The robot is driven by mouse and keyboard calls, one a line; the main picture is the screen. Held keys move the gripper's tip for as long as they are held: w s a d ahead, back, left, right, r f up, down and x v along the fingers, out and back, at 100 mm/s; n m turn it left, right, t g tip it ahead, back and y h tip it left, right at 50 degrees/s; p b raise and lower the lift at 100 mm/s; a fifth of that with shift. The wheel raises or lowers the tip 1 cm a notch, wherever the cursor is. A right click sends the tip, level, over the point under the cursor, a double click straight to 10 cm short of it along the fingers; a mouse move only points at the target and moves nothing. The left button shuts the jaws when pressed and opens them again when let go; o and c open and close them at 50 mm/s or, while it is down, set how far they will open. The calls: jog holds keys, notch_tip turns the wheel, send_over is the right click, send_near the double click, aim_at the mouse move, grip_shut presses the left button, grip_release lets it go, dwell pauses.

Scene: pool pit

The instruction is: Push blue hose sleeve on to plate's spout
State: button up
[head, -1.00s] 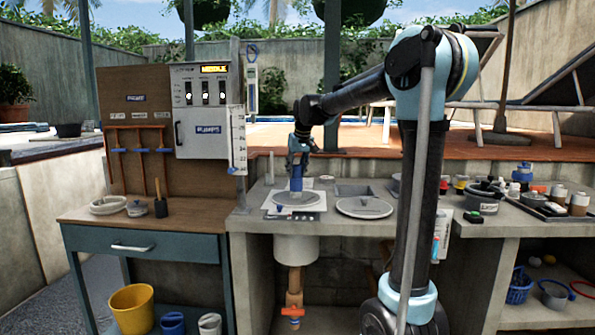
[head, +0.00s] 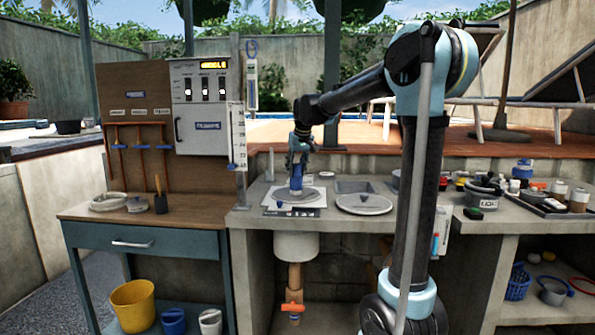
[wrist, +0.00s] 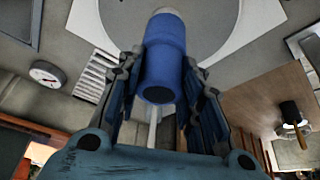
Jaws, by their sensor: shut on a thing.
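The blue hose sleeve (head: 296,183) is upright over the round grey plate (head: 310,199) on the counter. My gripper (head: 297,172) is shut on the sleeve, with a finger on each side. In the wrist view the blue sleeve (wrist: 166,66) stands between the two fingers, its dark open end facing the camera. A pale grey piece, seemingly the spout (wrist: 165,12), shows at the sleeve's far end, against the light round plate (wrist: 218,18). The sleeve hides most of the spout, so how deep it sits is unclear.
Another round grey disc (head: 364,204) lies to the right on the counter. A shallow sink (head: 355,187) is behind it. A white cabinet (head: 204,105) stands back left. Jars and a pot (head: 482,195) crowd the right counter. A wooden desk (head: 150,212) adjoins on the left.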

jog(key=shift+f, duration=0.25)
dwell(0.3)
jog(key=o, duration=1.1)
jog(key=shift+o, duration=1)
jog(key=shift+r, duration=0.2)
jog(key=shift+r, duration=2.3)
jog(key=shift+r, duration=0.1)
